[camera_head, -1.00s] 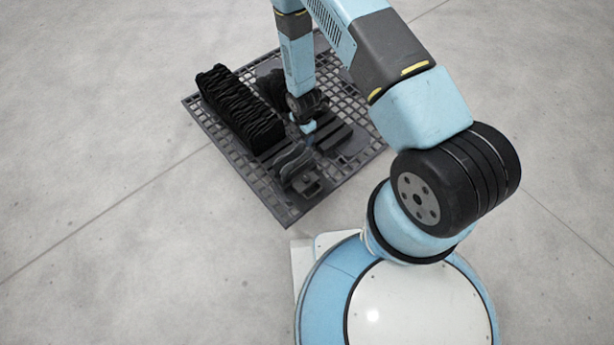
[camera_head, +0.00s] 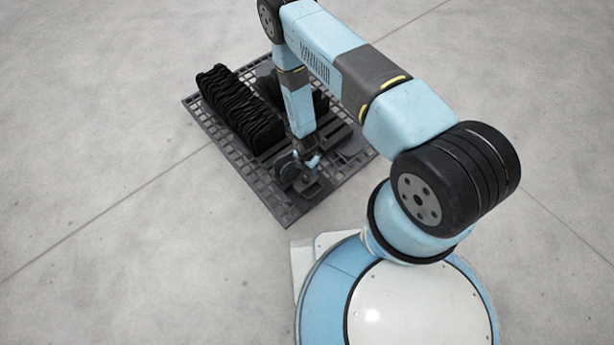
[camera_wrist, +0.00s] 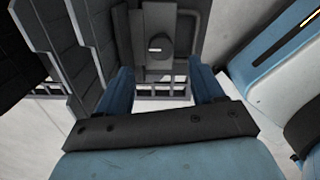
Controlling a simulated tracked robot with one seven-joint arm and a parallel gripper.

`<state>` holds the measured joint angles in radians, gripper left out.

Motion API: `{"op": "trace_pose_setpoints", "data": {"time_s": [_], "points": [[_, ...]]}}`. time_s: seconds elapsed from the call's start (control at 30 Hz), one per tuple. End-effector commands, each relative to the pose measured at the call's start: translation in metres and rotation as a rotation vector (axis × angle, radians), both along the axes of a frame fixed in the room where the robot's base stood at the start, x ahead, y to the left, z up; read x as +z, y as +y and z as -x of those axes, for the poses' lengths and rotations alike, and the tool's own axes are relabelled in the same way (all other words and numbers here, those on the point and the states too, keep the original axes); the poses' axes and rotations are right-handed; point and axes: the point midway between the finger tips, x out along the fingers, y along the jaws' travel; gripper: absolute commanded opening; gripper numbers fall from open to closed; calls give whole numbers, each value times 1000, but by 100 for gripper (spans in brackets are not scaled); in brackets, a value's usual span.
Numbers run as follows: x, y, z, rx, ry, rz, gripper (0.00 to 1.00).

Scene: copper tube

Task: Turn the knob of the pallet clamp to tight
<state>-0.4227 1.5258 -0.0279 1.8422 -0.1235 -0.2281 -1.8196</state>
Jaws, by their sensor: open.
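The dark round knob (camera_wrist: 157,47) shows in the wrist view, with a short, roughly horizontal white mark on its face. It sits on a grey clamp plate (camera_wrist: 158,20). My gripper (camera_wrist: 162,78) is open, with its blue fingers apart to the lower left and lower right of the knob. Nothing is between the fingers, and I see no contact with the knob. In the head view my gripper (camera_head: 302,165) is over the near part of the dark pallet (camera_head: 290,219), close to the clamp (camera_head: 310,190). The knob cannot be made out there.
A row of black ridged parts (camera_head: 240,110) stands on the pallet's left side. Dark slats (camera_wrist: 85,40) rise left of the clamp in the wrist view. My blue and white base (camera_wrist: 275,65) shows at right. Bare concrete floor (camera_head: 90,150) surrounds the pallet.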

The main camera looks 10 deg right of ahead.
Motion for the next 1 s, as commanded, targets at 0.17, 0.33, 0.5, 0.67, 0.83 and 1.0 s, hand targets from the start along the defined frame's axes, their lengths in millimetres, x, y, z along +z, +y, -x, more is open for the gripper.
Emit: {"op": "trace_pose_setpoints", "data": {"time_s": [0.17,0.33,0.5,0.67,0.83,1.0], "points": [[-28,-1,1,-1,1,1,67],[-51,0,0,-2,1,-1,67],[-66,0,0,-3,1,-1,67],[-73,0,0,-1,1,0,67],[-73,0,0,-1,0,0,67],[-73,0,0,-1,0,0,62]]}}
